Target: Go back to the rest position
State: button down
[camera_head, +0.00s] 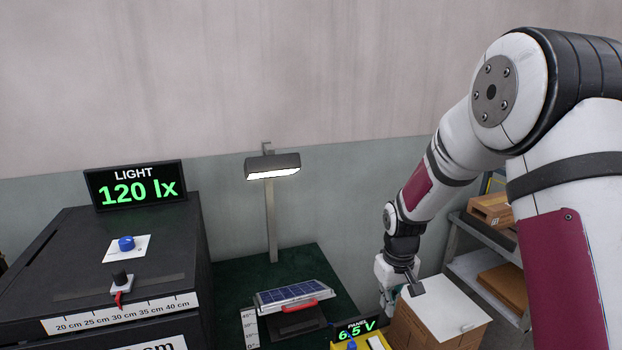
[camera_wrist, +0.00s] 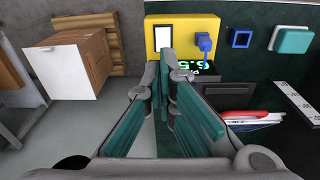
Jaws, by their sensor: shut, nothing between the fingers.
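My gripper (camera_wrist: 166,62) is shut and empty; its teal-padded fingers meet at the tips in the wrist view. In the head view my gripper (camera_head: 386,308) hangs low, right of the green table (camera_head: 330,270) and beside a cardboard box. In the wrist view its tips appear in front of a yellow panel (camera_wrist: 210,28) with a white patch and a blue plug (camera_wrist: 204,42). The panel's meter (camera_head: 356,331) reads 6.5 V in the head view. A lit floodlight (camera_head: 272,166) stands on a post, above a solar panel (camera_head: 293,293) with a red handle.
A black cabinet (camera_head: 60,255) at left carries a light display (camera_head: 135,187) reading 120 lx, a blue knob (camera_head: 126,243) and a black knob. A cardboard box (camera_head: 425,325) with a white top stands by my gripper. Metal shelves (camera_head: 480,262) hold boxes at right. The wall above the table is clear.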

jog(key=s+r+m+t, duration=0.1)
jog(key=s+r, duration=0.4)
jog(key=r, duration=0.4)
jog(key=s+r+t, duration=0.1)
jog(key=s+r, duration=0.4)
jog(key=r, duration=0.5)
jog(key=s+r+m+t, duration=0.1)
jog(key=s+r, duration=0.2)
jog(key=s, duration=0.6)
jog(key=s+r+m+t, duration=0.1)
jog(key=s+r, duration=0.3)
jog(key=s, duration=0.5)
jog(key=shift+a+r+t, duration=0.15)
jog(key=shift+r+t, duration=0.1)
jog(key=shift+t, duration=0.15)
